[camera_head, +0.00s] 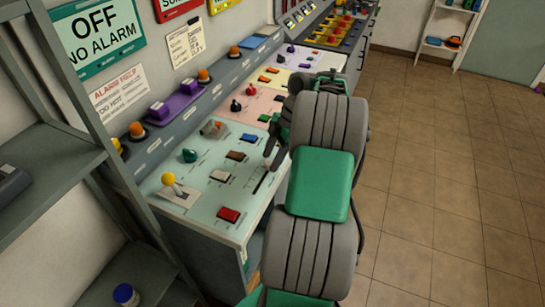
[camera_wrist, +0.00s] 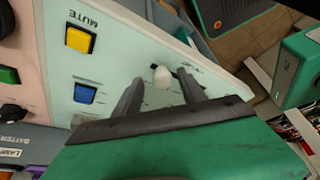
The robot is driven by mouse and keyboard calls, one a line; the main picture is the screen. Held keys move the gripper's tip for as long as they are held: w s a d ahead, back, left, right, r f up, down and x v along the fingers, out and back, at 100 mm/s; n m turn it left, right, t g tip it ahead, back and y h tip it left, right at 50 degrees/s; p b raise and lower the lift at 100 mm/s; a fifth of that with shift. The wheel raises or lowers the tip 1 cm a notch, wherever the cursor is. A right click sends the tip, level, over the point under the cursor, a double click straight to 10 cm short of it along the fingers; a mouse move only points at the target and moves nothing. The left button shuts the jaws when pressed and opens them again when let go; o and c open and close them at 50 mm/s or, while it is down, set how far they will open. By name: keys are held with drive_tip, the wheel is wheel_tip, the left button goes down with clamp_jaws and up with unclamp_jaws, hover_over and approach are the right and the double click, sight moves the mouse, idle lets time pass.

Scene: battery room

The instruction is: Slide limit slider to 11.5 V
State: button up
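The limit slider is likely the small white knob (camera_wrist: 162,77) on the pale green panel in the wrist view. It lies between the two fingers of my gripper (camera_wrist: 160,92), which are apart with a gap on each side of the knob. A dark slot shows beside the knob; its scale marks are too small to read. In the head view my gripper (camera_head: 274,152) is low over the right edge of the pale green panel (camera_head: 207,168). A dark slot (camera_head: 262,181) lies just in front of it there. The knob is not clear in the head view.
A yellow MUTE button (camera_wrist: 80,39) and a blue button (camera_wrist: 85,94) sit near the gripper in the wrist view. A yellow-knobbed lever (camera_head: 169,180) and a red switch (camera_head: 229,215) stand nearer on the panel. A grey shelf (camera_head: 45,165) is at left; open floor lies right.

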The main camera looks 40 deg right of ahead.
drive_tip(key=p+v, duration=0.3)
drive_tip(key=v, duration=0.5)
drive_tip(key=shift+f, duration=0.1)
drive_tip(key=w+a+r+m+h, duration=0.1)
drive_tip(key=w+a+r+m, duration=0.2)
drive_tip(key=a, duration=0.9)
drive_tip(key=a+r+m+h, duration=0.1)
drive_tip(key=a+r+m, duration=0.3)
drive_tip(key=a, duration=0.7)
drive_tip(key=s+a+f+m+t+h, duration=0.2)
drive_tip(key=s+a+f+m, duration=0.1)
drive_tip(key=s+a+m, duration=0.3)
drive_tip(key=s+a, duration=0.2)
drive_tip(key=s, duration=0.2)
drive_tip(key=shift+f+m, duration=0.25)
drive_tip(key=shift+m, duration=0.05)
